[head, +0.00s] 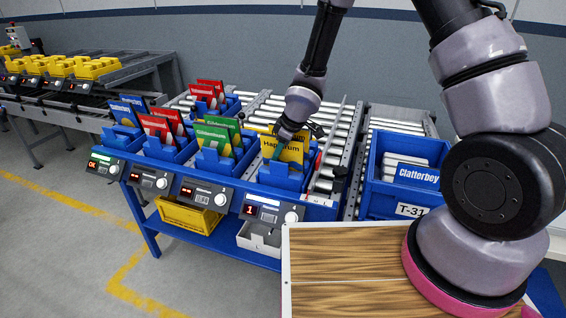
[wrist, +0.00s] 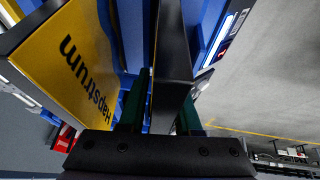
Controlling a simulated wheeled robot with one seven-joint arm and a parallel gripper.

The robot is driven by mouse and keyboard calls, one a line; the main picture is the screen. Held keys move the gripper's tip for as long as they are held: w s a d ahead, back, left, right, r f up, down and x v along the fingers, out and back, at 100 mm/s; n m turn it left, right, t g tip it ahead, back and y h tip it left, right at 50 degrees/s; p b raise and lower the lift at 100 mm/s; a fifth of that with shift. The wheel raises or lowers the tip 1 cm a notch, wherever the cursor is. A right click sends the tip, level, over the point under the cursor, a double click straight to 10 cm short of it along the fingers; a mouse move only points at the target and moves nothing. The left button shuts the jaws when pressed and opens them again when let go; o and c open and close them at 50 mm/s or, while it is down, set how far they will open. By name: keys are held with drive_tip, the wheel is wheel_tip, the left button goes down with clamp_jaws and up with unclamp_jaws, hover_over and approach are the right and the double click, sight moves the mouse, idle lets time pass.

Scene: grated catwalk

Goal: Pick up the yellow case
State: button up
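Two yellow cases stand in the rightmost blue bin (head: 283,176) of the blue rack. The front yellow case (head: 284,151) shows its "Hapstrum" face, partly covered by my gripper (head: 275,150). The rear yellow case (head: 299,140) mostly hides behind it. In the wrist view a yellow "Hapstrum" face (wrist: 75,65) fills the left side. My gripper (wrist: 160,115) has its green-padded fingers apart, one on each side of a dark narrow edge (wrist: 172,60), apparently the front case seen edge-on. A small gap shows beside the left finger; firm contact is not visible.
Bins with green cases (head: 217,140), red cases (head: 164,126) and blue cases (head: 126,111) stand to the left. A wood-topped surface (head: 345,265) lies in front. Open floor (head: 60,240) is at left.

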clamp_jaws()
drive_tip(key=shift+r, duration=0.1)
